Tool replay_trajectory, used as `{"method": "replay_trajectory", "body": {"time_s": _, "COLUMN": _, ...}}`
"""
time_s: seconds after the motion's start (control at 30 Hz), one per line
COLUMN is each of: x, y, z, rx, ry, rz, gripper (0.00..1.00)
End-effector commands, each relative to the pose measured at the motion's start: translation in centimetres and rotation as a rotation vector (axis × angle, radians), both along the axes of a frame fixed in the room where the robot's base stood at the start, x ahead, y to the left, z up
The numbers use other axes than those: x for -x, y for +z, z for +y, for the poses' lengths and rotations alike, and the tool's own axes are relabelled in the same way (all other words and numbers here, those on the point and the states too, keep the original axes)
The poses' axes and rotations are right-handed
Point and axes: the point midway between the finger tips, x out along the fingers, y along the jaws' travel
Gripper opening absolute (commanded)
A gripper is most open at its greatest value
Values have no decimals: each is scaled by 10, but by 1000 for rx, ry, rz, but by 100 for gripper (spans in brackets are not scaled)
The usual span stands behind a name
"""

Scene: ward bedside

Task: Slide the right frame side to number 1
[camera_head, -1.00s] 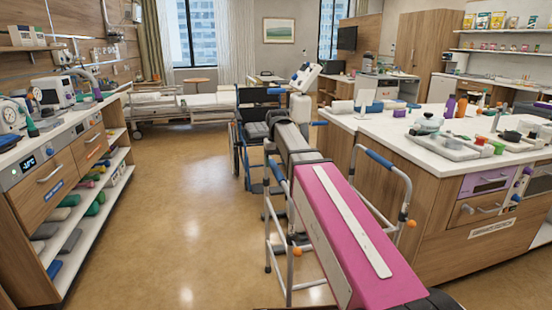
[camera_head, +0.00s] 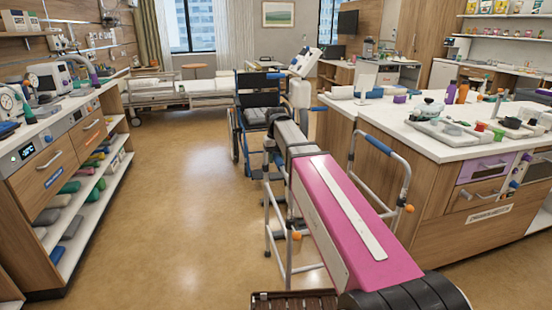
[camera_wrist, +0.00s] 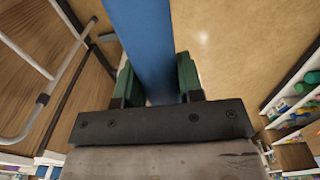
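The metal walking frame (camera_head: 405,183) stands ahead with two side parts. Its right-hand side in the head view has a blue grip (camera_head: 378,144); part of another blue grip (camera_head: 278,159) shows on the left-hand side, partly behind my arm. In the wrist view, my gripper (camera_wrist: 160,80) has its green fingers on either side of a wide blue bar (camera_wrist: 143,35). They appear to touch it on both sides. This bar looks like a frame grip. My gripper is not visible in the head view. I cannot make out any numbers on the frame.
A wheelchair (camera_head: 257,100) stands just beyond the frame, with a bed (camera_head: 185,92) behind it. A white-topped island (camera_head: 400,123) is close on the right. A cabinet with open shelves (camera_head: 50,165) lines the left. The floor between is clear.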

Motion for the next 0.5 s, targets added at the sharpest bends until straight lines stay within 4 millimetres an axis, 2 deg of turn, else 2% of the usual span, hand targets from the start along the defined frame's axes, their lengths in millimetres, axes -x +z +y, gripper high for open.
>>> {"method": "replay_trajectory", "body": {"time_s": 0.5, "x": 0, "y": -14, "z": 0, "rx": 0, "ry": 0, "rz": 1, "gripper": 14}}
